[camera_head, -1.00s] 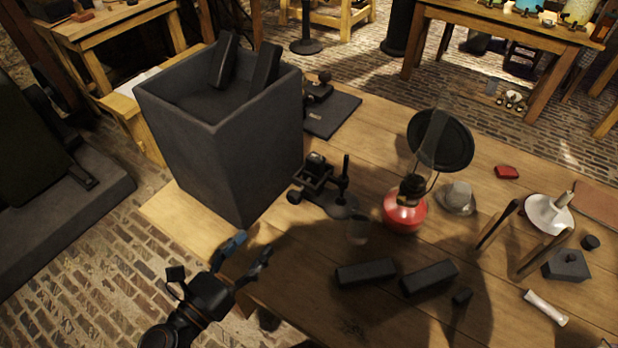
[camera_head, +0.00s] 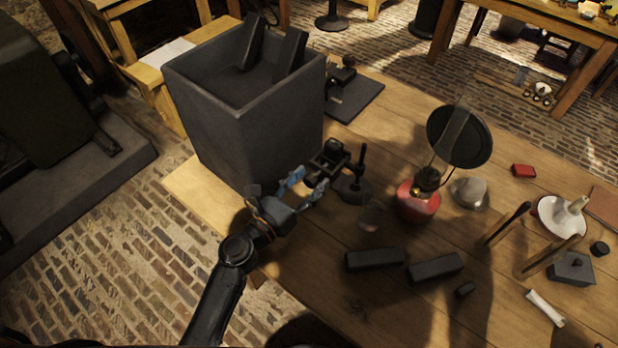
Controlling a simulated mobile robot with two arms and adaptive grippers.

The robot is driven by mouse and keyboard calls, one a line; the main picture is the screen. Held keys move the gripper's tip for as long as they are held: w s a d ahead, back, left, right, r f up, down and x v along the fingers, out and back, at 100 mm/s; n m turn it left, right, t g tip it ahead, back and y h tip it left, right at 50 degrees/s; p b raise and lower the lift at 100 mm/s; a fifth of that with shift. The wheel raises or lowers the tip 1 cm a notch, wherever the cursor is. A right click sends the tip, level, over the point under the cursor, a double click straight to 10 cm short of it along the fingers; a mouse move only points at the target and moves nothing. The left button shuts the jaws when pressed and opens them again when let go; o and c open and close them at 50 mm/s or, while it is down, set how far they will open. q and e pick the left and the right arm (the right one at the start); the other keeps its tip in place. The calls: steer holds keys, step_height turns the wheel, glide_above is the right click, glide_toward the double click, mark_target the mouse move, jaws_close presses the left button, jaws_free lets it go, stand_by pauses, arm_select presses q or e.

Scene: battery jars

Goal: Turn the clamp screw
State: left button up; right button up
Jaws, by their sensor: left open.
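A small black clamp device (camera_head: 330,158) stands on the wooden table, beside the large dark square jar. Next to it is a black upright post on a round base (camera_head: 354,184). Which part is the clamp screw is too small to tell. My left gripper (camera_head: 306,184) is open, with bluish finger pads, just in front of and to the left of the clamp device. It looks empty, and whether it touches the device cannot be told. My right gripper is not in view.
The large dark jar (camera_head: 215,135) stands close behind my left gripper, with two dark plates in it. A red lantern (camera_head: 418,203) with a round black reflector and a clear glass (camera_head: 370,214) stand to the right. Two dark bars (camera_head: 374,259) lie at the front.

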arm_select(q)
steer(key=shift+w+d, duration=0.15)
steer(key=shift+c, duration=0.2)
jaws_close()
